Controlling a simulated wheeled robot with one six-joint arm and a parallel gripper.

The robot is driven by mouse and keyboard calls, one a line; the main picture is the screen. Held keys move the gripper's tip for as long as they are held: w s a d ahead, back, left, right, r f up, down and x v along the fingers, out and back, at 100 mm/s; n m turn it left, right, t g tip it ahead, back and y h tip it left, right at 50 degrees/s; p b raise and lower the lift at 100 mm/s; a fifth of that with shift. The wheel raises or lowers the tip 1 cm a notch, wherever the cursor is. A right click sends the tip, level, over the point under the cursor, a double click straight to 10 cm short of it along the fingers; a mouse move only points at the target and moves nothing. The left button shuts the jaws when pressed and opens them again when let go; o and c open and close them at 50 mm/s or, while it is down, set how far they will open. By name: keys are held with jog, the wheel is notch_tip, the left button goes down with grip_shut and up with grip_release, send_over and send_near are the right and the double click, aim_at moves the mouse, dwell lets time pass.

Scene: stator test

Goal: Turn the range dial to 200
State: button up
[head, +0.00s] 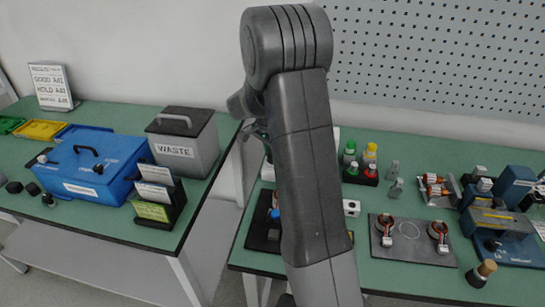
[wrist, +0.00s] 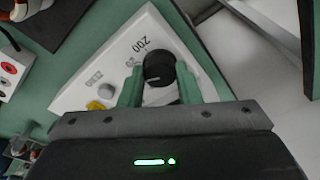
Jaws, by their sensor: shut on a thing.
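In the wrist view a white meter panel (wrist: 75,95) carries a black round range dial (wrist: 158,66). A short white mark shows on the dial's near side; I cannot tell exactly where it points. A large marking (wrist: 139,46) that looks like 200, turned in the picture, is printed just up and left of the dial. My gripper (wrist: 158,84) has its two green fingers on either side of the dial and is shut on it. In the head view my arm hides the dial and most of the meter.
A small grey knob (wrist: 106,91) and a yellow part (wrist: 95,105) sit on the panel left of the dial. A WASTE bin (head: 205,150) stands on the left bench.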

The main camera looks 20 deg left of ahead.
jog(key=o, duration=0.7)
jog(key=shift+w+d, duration=0.15)
jog(key=shift+d, duration=0.2)
jog(key=shift+a, duration=0.1)
jog(key=shift+r, duration=0.15)
notch_tip(320, 180, up, 6)
jog(key=p, duration=0.4)
jog(key=shift+a, duration=0.1)
jog(key=shift+n, duration=0.3)
